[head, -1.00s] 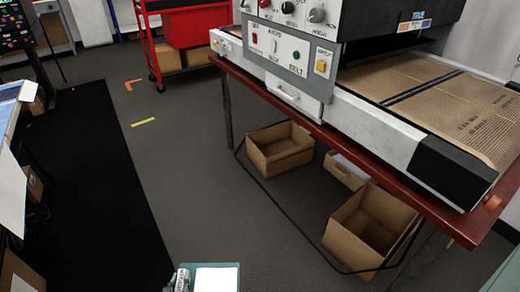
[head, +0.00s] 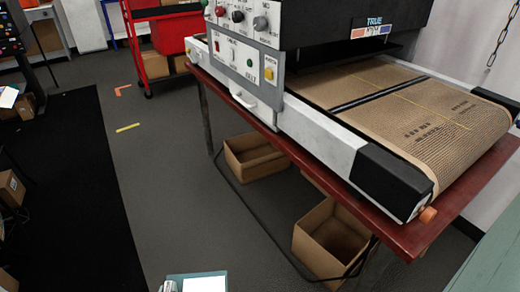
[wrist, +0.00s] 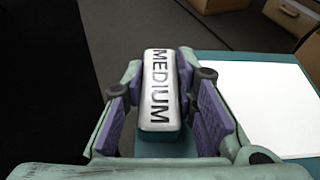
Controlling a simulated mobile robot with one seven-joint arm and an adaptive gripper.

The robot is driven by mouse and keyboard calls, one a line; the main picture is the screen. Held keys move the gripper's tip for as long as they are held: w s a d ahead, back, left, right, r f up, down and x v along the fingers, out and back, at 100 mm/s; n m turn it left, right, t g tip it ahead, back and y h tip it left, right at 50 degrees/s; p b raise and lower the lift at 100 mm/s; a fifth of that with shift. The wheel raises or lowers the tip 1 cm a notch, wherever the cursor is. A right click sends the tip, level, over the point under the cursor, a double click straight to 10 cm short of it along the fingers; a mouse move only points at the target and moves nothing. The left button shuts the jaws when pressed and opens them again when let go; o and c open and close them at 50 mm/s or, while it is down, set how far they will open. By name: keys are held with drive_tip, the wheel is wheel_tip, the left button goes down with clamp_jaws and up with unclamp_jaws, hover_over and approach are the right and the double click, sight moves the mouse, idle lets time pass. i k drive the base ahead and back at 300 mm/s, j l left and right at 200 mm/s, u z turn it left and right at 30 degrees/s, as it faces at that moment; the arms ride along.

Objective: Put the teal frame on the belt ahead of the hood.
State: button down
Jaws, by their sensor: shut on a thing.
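The teal frame (wrist: 265,100) with a white panel shows at the right in the wrist view, and its top part (head: 203,284) shows at the bottom edge of the head view. My gripper (wrist: 158,95) is shut, its two purple-padded fingers on either side of a white block marked MEDIUM at the frame's side. The frame is held off the belt, low and left of it. The brown mesh belt (head: 450,125) runs out from under the black hood (head: 395,15). The bare belt stretch in front of the hood carries a black strip and a thin yellow line.
The belt machine stands on a red-brown table (head: 425,232). A black end cap (head: 390,180) and white side rail (head: 310,130) edge the belt. Cardboard boxes (head: 330,240) sit beneath. A red cart (head: 165,40) stands behind.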

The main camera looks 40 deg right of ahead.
sight(421, 112)
drive_tip(key=k+l+u, duration=0.2)
drive_tip(key=k+l, duration=0.25)
drive_tip(key=l, duration=0.4)
drive_tip(key=k+l+u, duration=0.2)
drive_tip(key=k+l, duration=0.35)
drive_tip(key=l, duration=0.2)
drive_tip(key=k+l+u, duration=0.2)
drive_tip(key=k+l, duration=0.35)
drive_tip(key=l, duration=0.15)
drive_tip(key=k+l, duration=0.4)
drive_tip(key=l, duration=0.25)
drive_tip(key=i+l+z, duration=0.15)
drive_tip(key=l+z, duration=0.25)
drive_tip(key=i+l+z, duration=0.15)
drive_tip(key=i+l, duration=0.15)
drive_tip(key=i+l+z, duration=0.15)
drive_tip(key=i, duration=0.3)
drive_tip(key=k+j, duration=0.3)
drive_tip(key=j, duration=0.15)
drive_tip(key=k+j, duration=0.35)
